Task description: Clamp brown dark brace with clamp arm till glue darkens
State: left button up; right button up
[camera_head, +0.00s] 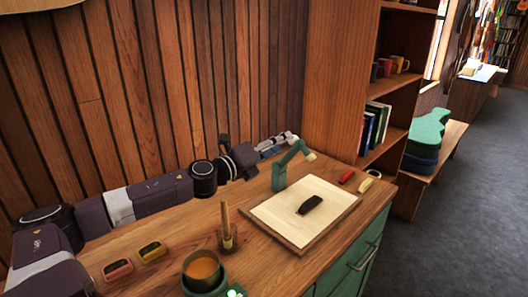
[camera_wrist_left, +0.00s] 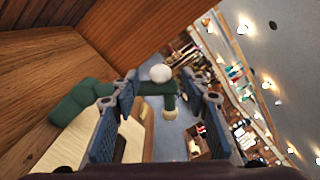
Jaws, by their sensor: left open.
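The dark brown brace (camera_head: 310,204) lies on a pale board (camera_head: 282,212) on the workbench. The green clamp arm (camera_head: 279,175) stands at the board's back edge, its upper link slanting up to the right to a pale tip, apart from the brace. My left gripper (camera_head: 280,145) is open, just behind the clamp arm's upper part. In the left wrist view, the two blue-padded fingers (camera_wrist_left: 158,78) are spread, and the green clamp arm (camera_wrist_left: 72,103) with a white round knob (camera_wrist_left: 160,74) shows between and beyond them. Contact cannot be told.
A pot of amber liquid (camera_head: 202,268), a brush in a wooden holder (camera_head: 228,238) and red and yellow small items (camera_head: 118,270) (camera_head: 152,252) stand at the front left. A red item (camera_head: 347,177) lies right of the board. A wood-panelled wall (camera_head: 150,90) is close behind my arm.

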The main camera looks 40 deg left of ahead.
pick_arm(q)
jog(key=s, duration=0.6)
jog(key=shift+a, duration=0.2)
jog(key=shift+s, duration=0.1)
jog(key=shift+c, duration=0.2)
